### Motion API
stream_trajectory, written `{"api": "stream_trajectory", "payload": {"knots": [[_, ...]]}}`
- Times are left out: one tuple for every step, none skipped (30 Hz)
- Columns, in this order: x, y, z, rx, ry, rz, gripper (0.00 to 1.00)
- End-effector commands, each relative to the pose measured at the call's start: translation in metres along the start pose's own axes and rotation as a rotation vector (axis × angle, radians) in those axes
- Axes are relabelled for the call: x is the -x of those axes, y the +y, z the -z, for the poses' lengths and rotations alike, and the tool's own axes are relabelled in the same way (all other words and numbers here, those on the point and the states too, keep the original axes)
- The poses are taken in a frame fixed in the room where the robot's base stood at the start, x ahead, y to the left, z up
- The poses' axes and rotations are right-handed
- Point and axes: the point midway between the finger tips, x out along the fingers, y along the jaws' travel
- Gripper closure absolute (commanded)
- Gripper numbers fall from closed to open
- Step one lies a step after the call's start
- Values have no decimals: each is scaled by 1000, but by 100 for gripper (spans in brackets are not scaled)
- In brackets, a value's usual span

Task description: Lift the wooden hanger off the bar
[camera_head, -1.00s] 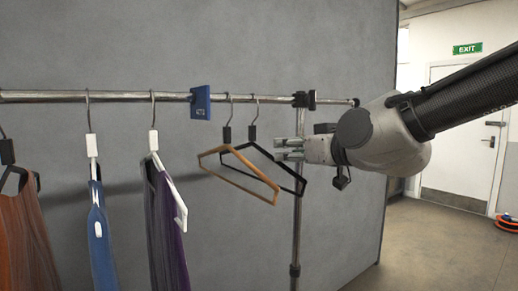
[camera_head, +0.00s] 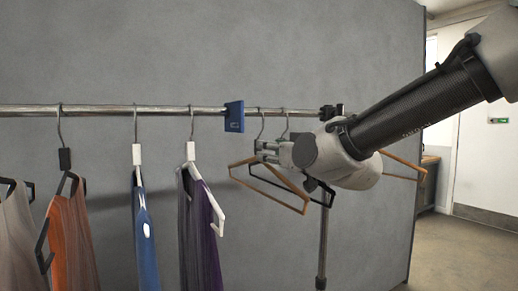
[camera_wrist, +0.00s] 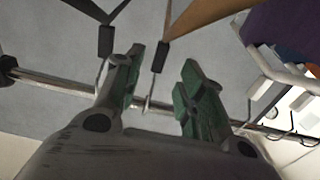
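The wooden hanger (camera_head: 268,193) hangs empty from the bar (camera_head: 90,110), right of the blue tag. Its hook and dark neck block show between my fingers in the wrist view, with its wooden arms (camera_wrist: 197,14) at the top. My gripper (camera_head: 266,149) is open at the hanger's neck, just below the bar, and hides part of it in the head view. Its green-padded fingers (camera_wrist: 162,92) stand apart on both sides of the hook; contact is not visible. A black hanger (camera_head: 262,182) hangs close behind, its hook beside my left finger in the wrist view.
A blue tag (camera_head: 234,116) sits on the bar left of the wooden hanger. Left of it hang purple (camera_head: 206,235), blue (camera_head: 146,240) and orange (camera_head: 73,235) garments. An upright post (camera_head: 322,245) stands behind the hangers. Another wooden piece (camera_head: 402,160) shows right of my arm.

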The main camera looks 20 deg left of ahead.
Motion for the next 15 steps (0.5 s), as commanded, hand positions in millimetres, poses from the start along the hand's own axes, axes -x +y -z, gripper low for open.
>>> {"api": "stream_trajectory", "payload": {"knots": [[-7,0,-1,0,-1,-1,61],[-11,0,-1,0,-2,-1,61],[-16,0,-1,-1,-1,0,61],[-20,0,-1,0,-2,0,61],[-24,0,-1,0,-1,0,61],[-30,0,-1,-1,0,0,61],[-34,0,-1,0,-1,0,61],[-38,0,-1,0,-1,0,61],[-42,0,0,0,0,0,61],[-46,0,-1,0,0,0,61],[-50,0,-1,0,0,0,61],[-54,0,0,0,0,0,61],[-57,0,-1,0,-1,0,61],[-60,0,-1,0,-1,0,61],[-63,0,-1,0,-1,0,61]]}}
